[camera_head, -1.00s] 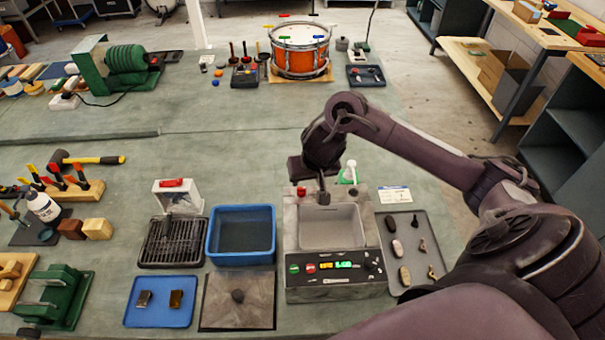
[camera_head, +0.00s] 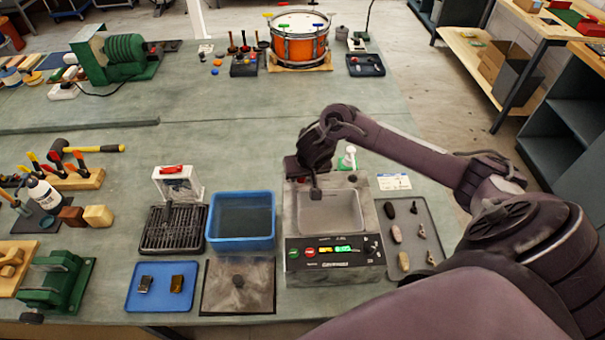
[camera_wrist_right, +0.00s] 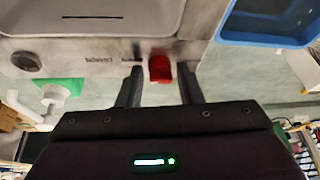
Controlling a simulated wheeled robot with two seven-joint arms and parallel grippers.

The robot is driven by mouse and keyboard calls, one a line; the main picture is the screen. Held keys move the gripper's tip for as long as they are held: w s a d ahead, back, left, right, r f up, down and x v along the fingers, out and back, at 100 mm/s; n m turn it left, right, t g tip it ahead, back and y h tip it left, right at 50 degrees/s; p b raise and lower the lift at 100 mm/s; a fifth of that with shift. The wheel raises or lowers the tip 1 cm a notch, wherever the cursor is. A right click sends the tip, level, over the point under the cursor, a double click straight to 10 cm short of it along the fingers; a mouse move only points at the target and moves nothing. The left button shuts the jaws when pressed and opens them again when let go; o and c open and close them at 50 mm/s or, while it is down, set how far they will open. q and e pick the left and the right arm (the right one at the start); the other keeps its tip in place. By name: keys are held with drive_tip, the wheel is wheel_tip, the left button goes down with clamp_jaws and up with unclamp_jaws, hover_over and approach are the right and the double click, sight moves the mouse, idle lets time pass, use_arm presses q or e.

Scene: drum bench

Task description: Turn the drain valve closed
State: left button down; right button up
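The drain valve has a red handle (camera_wrist_right: 160,69) on the rim of the grey steel tank unit (camera_wrist_right: 95,46), beside small printed lettering. My right gripper (camera_wrist_right: 160,67) is open, with one dark finger on each side of the red handle and a visible gap at both sides. The tank unit has a front panel (camera_head: 335,251) with lit buttons. My left gripper is not in view.
A blue tub (camera_head: 241,240) stands close left of the tank unit. A grey tray (camera_head: 436,240) with small parts lies to its right. A white nozzle on a green base (camera_head: 348,160) stands just behind. A dark round knob (camera_wrist_right: 26,62) sits on the same rim.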

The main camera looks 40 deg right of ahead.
drive_tip(key=c, duration=0.6)
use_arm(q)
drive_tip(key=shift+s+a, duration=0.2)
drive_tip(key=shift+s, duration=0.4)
use_arm(e)
drive_tip(key=shift+c, duration=0.2)
